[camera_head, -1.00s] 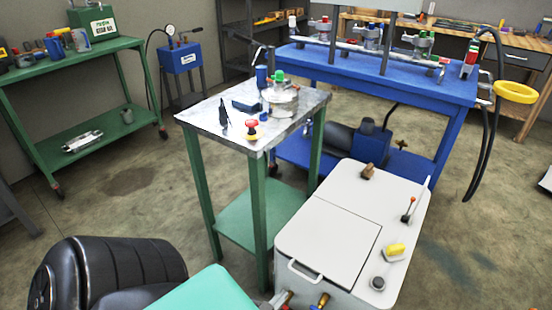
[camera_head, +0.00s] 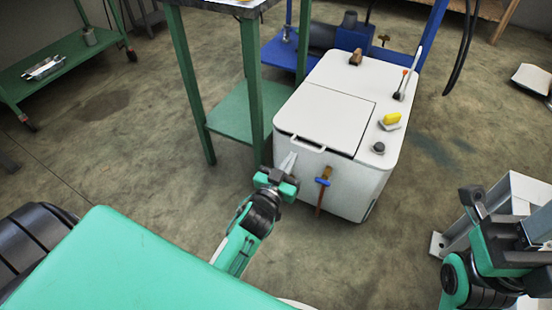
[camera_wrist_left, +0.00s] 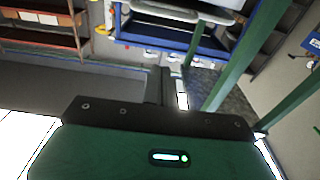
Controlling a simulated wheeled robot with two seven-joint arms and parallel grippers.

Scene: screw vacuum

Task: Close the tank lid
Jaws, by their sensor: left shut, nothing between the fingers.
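The white tank (camera_head: 350,180) stands on the floor right of the green-legged table. Its lid (camera_head: 325,110) lies flat or nearly flat in the top, with a dark line along its front edge. I cannot tell whether it is fully seated. The lid's white handle (camera_head: 308,144) sticks out at the front edge. My left gripper (camera_head: 289,161) is shut and empty, close to the tank's front left, just below and left of the handle. I cannot tell whether it touches the tank. My right arm shows at the right edge; its fingers are not clear.
A yellow knob (camera_head: 392,118), a dark round cap (camera_head: 379,148) and a lever (camera_head: 407,75) stand on the tank top. A blue-handled valve (camera_head: 323,181) juts from its front. A green-legged table (camera_head: 255,95) stands close on the left. Floor in front is clear.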

